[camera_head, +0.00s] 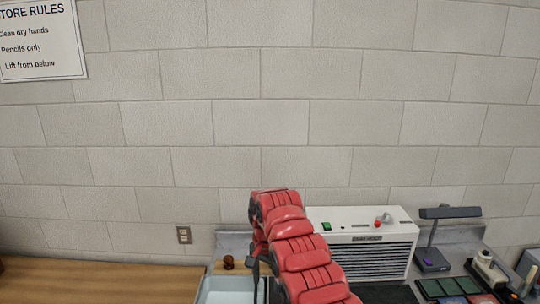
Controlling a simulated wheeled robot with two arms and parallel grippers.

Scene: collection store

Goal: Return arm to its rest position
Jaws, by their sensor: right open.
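My right arm, with red segmented covers, rises from the bottom middle, bends at its top and comes down on its left side. My right gripper (261,283) hangs there, with thin dark fingers pointing down beside the arm. It is open, and I see nothing held in it. The fingers are in front of the right part of a pale blue tray (222,292), and I cannot tell how high above it they are. The lower arm is cut off by the bottom edge. My left gripper is out of view.
A white machine with a grille (370,255) stands right behind my arm. A dark lamp (433,258) and colored swatches (452,288) are further right. A brown knob (228,262) is behind the tray. The wooden counter (110,282) at left is mostly clear. A block wall closes the back.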

